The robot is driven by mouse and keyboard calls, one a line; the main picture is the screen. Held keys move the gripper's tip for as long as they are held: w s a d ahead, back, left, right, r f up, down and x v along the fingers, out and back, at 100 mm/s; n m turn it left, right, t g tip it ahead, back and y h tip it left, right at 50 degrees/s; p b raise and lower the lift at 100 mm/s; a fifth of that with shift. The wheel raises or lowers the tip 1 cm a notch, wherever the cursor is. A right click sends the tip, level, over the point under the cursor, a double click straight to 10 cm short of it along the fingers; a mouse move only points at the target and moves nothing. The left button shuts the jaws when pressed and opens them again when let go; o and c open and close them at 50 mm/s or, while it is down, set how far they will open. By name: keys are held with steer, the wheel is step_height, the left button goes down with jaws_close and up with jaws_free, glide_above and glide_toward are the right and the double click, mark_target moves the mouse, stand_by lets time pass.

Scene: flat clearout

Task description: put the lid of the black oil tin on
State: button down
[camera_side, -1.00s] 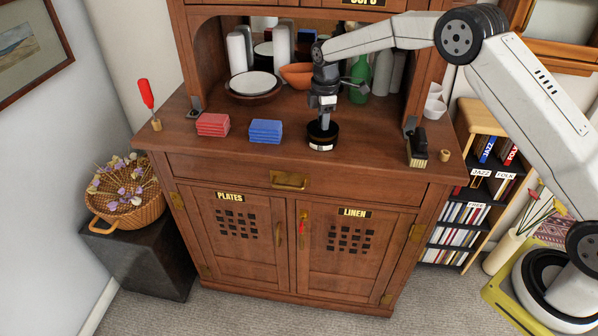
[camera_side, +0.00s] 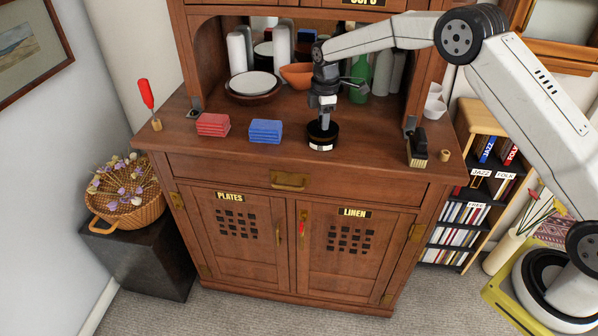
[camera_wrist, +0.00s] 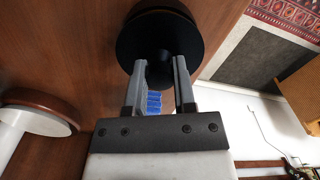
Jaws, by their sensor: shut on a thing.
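The black oil tin (camera_side: 321,146), with a white label, stands upright near the front of the cabinet's worktop, right of the blue cloths. Its round black lid (camera_wrist: 160,36) fills the top middle of the wrist view, with a dark knob between my fingertips. My gripper (camera_side: 325,121) points straight down over the tin and is shut on the lid's knob; it also shows in the wrist view (camera_wrist: 159,68). The lid is at the tin's top, roughly centred. I cannot tell whether it is fully seated, as the lid hides the rim.
Folded red cloths (camera_side: 213,124) and blue cloths (camera_side: 265,131) lie to the left. A black brush (camera_side: 417,147) is at the right. Plates (camera_side: 253,84), an orange bowl (camera_side: 297,75) and a green bottle (camera_side: 360,79) stand in the alcove behind. The worktop beside the tin is clear.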

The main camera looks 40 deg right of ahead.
steer(key=shift+f, duration=0.75)
stand_by(0.4)
steer(key=shift+c, duration=1.8)
jaws_free()
steer(key=shift+r, duration=3.95)
steer(key=shift+s, duration=0.1)
